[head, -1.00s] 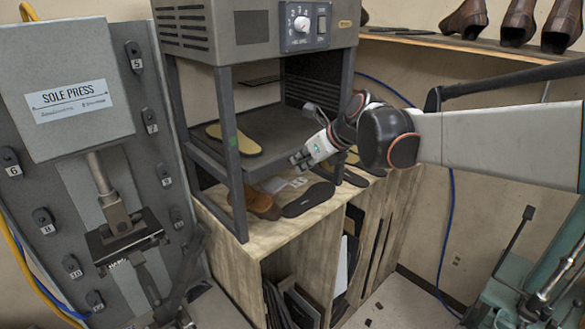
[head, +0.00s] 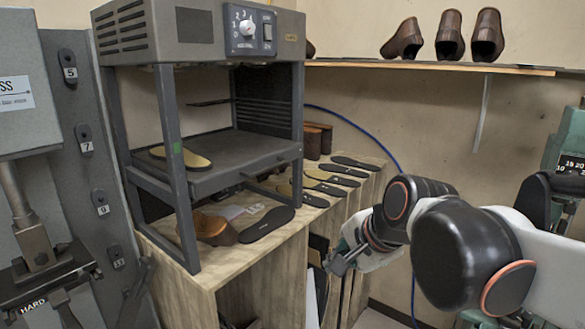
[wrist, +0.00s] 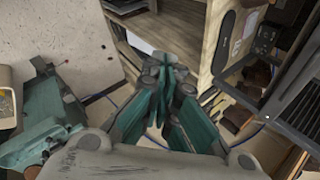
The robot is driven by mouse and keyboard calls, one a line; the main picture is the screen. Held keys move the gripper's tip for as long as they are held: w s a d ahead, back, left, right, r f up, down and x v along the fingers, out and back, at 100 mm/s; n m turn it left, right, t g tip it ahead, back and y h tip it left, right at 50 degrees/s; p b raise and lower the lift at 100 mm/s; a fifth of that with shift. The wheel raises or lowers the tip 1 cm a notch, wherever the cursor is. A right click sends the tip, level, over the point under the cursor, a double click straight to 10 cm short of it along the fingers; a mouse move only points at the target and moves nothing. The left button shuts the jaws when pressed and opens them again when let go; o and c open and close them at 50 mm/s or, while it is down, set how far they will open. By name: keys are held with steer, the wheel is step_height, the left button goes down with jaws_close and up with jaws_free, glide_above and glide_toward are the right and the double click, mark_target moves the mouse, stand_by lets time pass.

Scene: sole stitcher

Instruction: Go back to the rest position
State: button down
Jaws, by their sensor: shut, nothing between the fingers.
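My gripper (head: 338,262) is in the head view right of centre, in front of the wooden bench (head: 172,262) and below the level of its top. In the wrist view my gripper (wrist: 168,92) points toward the bench side, with its teal fingers together and nothing held. My arm reaches in from the right edge of the head view, bent at the wrist.
A grey heater rack (head: 230,158) stands on the bench with a tan sole (head: 184,158) on its shelf. Dark soles (head: 268,222) and a brown shoe (head: 212,228) lie below. Brown boots (head: 450,38) stand on the wall shelf (head: 430,66). Green machinery (head: 570,150) is at the right.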

steer(key=s+d+f+n+h+b, duration=0.1)
steer(key=s+d+f+n+b, duration=0.4)
steer(key=f, duration=0.5)
steer(key=s+d+f+n+h+b, duration=0.2)
steer(key=s+d+f+n+b, duration=0.4)
steer(key=f, duration=0.4)
steer(key=s+n, duration=0.1)
steer(key=s, duration=0.1)
steer(key=shift+s+f+t, duration=0.25)
steer(key=shift+s+t, duration=0.05)
steer(key=shift+s, duration=0.1)
